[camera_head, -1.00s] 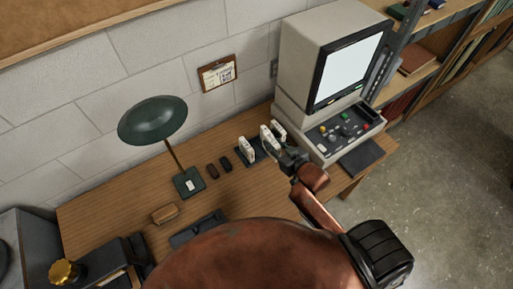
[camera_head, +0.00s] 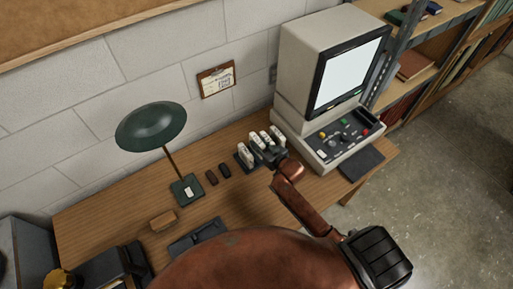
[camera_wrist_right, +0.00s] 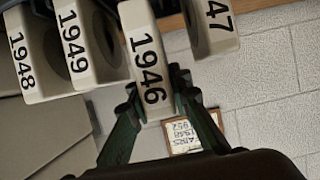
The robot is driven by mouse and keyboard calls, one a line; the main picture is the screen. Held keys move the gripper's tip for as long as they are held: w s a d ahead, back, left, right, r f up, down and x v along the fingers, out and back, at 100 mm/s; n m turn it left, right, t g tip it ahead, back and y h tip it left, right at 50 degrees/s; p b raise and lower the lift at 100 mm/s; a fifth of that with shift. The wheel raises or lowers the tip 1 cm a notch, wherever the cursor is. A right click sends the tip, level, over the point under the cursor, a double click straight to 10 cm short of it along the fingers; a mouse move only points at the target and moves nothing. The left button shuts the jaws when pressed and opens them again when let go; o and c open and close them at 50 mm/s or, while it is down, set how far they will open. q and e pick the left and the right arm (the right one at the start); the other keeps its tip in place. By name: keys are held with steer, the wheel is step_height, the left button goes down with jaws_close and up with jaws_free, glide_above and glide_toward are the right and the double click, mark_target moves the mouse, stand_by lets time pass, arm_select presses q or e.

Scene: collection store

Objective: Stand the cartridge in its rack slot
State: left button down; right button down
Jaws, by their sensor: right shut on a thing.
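The white cartridge marked 1946 (camera_wrist_right: 147,65) is between the fingers of my right gripper (camera_wrist_right: 158,115), which is shut on it. In the head view, this cartridge (camera_head: 257,141) stands upright in the row at the dark rack (camera_head: 240,162). My right gripper (camera_head: 267,153) is at its near side. Cartridge 1947 (camera_wrist_right: 212,25) is on one side of it, and cartridges 1949 (camera_wrist_right: 75,45) and 1948 (camera_wrist_right: 25,55) are on the other. The held cartridge's lower end and its slot are hidden, so I cannot tell how deep it sits. My left gripper is out of view.
A beige reader with a screen (camera_head: 347,70) stands close to the right of the rack. A green lamp (camera_head: 152,127) stands to the left. Two small dark objects (camera_head: 218,174), a tan block (camera_head: 163,220) and a dark tray (camera_head: 198,235) lie on the wooden desk (camera_head: 105,205).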

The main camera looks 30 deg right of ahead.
steer(key=shift+w+a+f, duration=0.1)
steer(key=shift+w+f, duration=0.1)
steer(key=shift+w, duration=0.05)
steer(key=shift+w+f, duration=0.1)
steer(key=shift+f, duration=1.55)
steer(key=c, duration=2.1)
jaws_free()
steer(key=shift+f, duration=0.15)
steer(key=shift+o, duration=0.3)
steer(key=shift+r, duration=0.2)
steer(key=v, duration=1.2)
steer(key=shift+p, duration=0.3)
steer(key=shift+f, duration=0.15)
